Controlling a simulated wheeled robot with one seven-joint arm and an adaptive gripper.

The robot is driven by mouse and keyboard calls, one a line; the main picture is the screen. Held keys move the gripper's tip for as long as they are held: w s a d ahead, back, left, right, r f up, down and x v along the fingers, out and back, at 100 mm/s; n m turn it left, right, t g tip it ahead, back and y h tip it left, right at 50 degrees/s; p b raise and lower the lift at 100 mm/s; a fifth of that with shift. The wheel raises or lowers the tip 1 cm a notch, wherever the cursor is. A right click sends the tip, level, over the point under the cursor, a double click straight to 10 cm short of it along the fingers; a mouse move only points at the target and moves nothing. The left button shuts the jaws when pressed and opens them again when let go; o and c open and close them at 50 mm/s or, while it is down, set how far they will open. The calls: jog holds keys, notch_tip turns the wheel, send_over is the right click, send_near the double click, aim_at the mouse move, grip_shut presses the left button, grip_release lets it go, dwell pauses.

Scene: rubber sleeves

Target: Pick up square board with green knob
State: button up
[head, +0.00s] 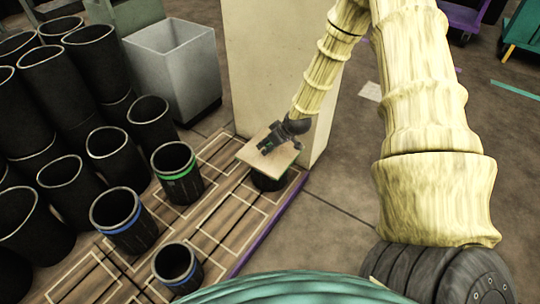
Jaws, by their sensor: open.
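The square board (284,160) is a light wooden plate. It lies over a dark sleeve (268,183) near the right edge of the slatted wooden platform. My gripper (266,147) is open, just above the board's middle, between its fingers and the wood. A small trace of green shows by the fingers; the knob itself is mostly hidden by the gripper. I cannot tell whether the fingers touch the knob or the board.
A beige block (262,60) stands close behind the board. Sleeves with a green band (178,172) and blue bands (124,218) (178,267) stand to the left. Many black sleeves (95,60) and a grey bin (170,65) lie farther left. Open floor (345,170) is at right.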

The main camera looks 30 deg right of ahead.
grip_shut()
dwell(0.3)
